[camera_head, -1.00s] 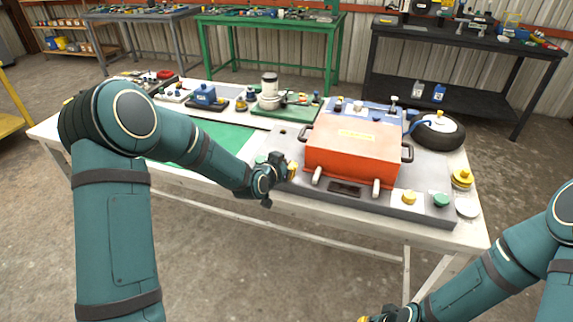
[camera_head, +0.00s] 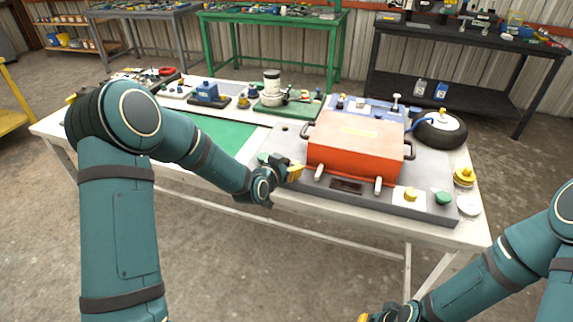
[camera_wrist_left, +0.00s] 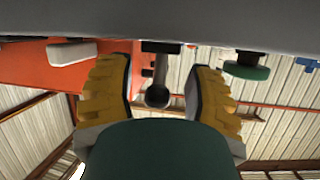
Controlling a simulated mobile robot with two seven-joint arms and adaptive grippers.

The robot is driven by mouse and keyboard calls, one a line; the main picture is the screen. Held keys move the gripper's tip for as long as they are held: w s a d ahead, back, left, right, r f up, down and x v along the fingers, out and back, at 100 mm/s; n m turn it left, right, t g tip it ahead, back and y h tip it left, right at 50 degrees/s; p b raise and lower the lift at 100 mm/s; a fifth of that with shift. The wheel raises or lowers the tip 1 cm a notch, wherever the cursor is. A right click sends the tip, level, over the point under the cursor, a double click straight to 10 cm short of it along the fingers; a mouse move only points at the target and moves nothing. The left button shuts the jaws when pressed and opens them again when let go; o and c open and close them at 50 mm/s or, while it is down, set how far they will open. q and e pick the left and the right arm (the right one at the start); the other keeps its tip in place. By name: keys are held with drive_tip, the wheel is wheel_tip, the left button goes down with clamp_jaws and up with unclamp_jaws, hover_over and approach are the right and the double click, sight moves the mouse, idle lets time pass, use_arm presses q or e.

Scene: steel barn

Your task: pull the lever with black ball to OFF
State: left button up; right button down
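In the left wrist view, a short lever with a dark ball end (camera_wrist_left: 157,96) stands out from a grey surface (camera_wrist_left: 200,22). My left gripper (camera_wrist_left: 158,88) is open, with one yellow finger on each side of the lever and visible gaps between. In the head view my left gripper (camera_head: 290,171) is at the front edge of the grey base plate (camera_head: 425,165), just left of the orange-red box (camera_head: 355,145). The lever is hidden or too small to tell there. My right gripper (camera_head: 376,318) is partly cut off at the bottom edge.
A green knob (camera_wrist_left: 246,68) is right of the fingers in the wrist view. The box has side handles and front latches. Yellow (camera_head: 410,195) and green (camera_head: 443,198) buttons sit at its right. A black wheel (camera_head: 440,130) and a green mat (camera_head: 205,138) are on the table.

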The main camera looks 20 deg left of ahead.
use_arm(q)
drive_tip(key=shift+r, duration=0.1)
drive_tip(key=shift+s+a+r, duration=0.1)
drive_tip(key=shift+s+r, duration=0.05)
drive_tip(key=shift+s, duration=0.2)
drive_tip(key=v, duration=1.1)
drive_tip(key=shift+s, duration=0.1)
drive_tip(key=s+d+f+n+g, duration=0.1)
drive_tip(key=s+d+f+g, duration=0.3)
drive_tip(key=s+f, duration=0.2)
drive_tip(key=s+d+f+n+g+h, duration=0.1)
drive_tip(key=s+d+f+n+g, duration=0.1)
drive_tip(key=s+d+f+g, duration=0.2)
drive_tip(key=s+d+f+n+g, duration=0.1)
drive_tip(key=s+d+f+g, duration=0.3)
drive_tip(key=s+f, duration=0.5)
wheel_tip(320, 180, down, 5)
drive_tip(key=shift+s+f+n, duration=0.15)
drive_tip(key=shift+s+n, duration=0.15)
drive_tip(key=shift+s, duration=0.1)
